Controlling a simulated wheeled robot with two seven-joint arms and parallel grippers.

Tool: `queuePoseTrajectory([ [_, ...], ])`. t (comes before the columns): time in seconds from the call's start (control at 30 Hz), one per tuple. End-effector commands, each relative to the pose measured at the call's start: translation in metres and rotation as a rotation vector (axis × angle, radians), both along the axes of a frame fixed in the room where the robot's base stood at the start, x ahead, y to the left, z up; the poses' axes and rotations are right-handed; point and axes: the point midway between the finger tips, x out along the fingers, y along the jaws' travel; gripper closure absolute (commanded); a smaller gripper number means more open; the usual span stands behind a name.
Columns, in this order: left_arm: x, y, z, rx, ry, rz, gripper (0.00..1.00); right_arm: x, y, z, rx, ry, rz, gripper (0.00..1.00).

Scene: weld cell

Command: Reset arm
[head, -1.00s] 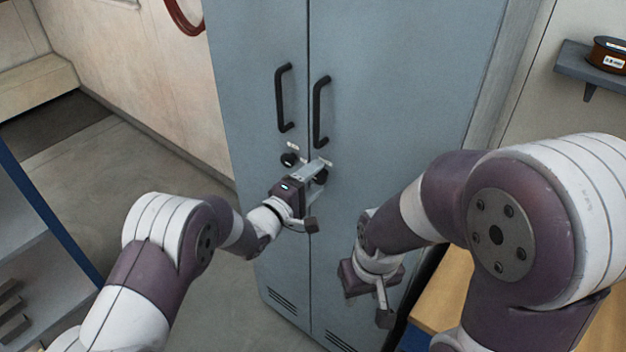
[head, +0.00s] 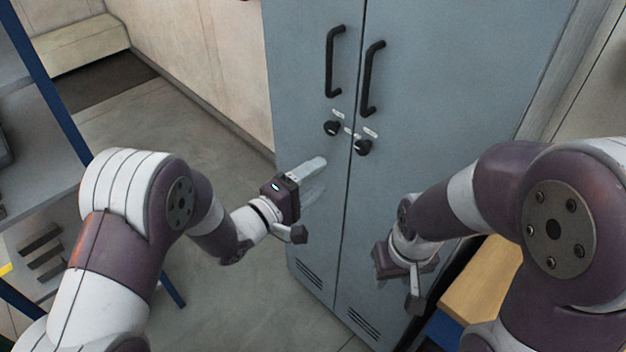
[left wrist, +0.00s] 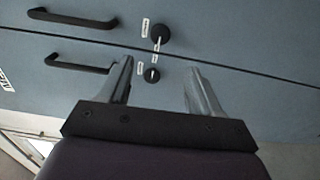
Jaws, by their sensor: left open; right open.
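My left gripper (head: 312,180) is open and empty in front of the lower middle of the blue-grey cabinet (head: 430,110), below its two knobs. In the left wrist view its two fingers (left wrist: 158,82) stand apart with nothing between them, and a knob shows beyond the fingertips. My right gripper (head: 414,292) hangs low at the right, in front of the cabinet's right door. It is empty and its fingers point down; the gap between them is hard to make out.
The cabinet has a left handle (head: 333,62), a right handle (head: 370,80), a left knob (head: 331,128) and a right knob (head: 363,147). A blue-framed shelf (head: 45,80) stands at the left. A wooden-topped surface (head: 482,280) is at the right. Open floor lies left of the cabinet.

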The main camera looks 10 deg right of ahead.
Motion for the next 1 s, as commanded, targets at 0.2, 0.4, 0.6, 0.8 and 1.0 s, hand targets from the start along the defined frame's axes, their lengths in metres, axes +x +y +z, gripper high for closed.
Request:
queuePoseTrajectory([
  [0.2,0.000,0.000,0.000,0.000,0.000,0.000,0.36,0.000,0.000,0.000,0.000,0.000,0.000,0.57],
  [0.4,0.004,0.013,-0.044,0.346,-0.095,0.041,0.36,0.000,0.000,0.000,0.000,0.000,0.000,0.57],
  [0.6,-0.053,0.143,-0.123,1.368,0.037,-0.149,0.36,0.000,0.000,0.000,0.000,0.000,0.000,0.57],
  [0.8,-0.179,0.222,-0.095,1.585,0.343,-0.577,0.36,0.000,0.000,0.000,0.000,0.000,0.000,0.57],
  [1.0,-0.189,0.240,-0.062,1.537,0.397,-0.458,0.36,0.000,0.000,0.000,0.000,0.000,0.000,0.57],
])
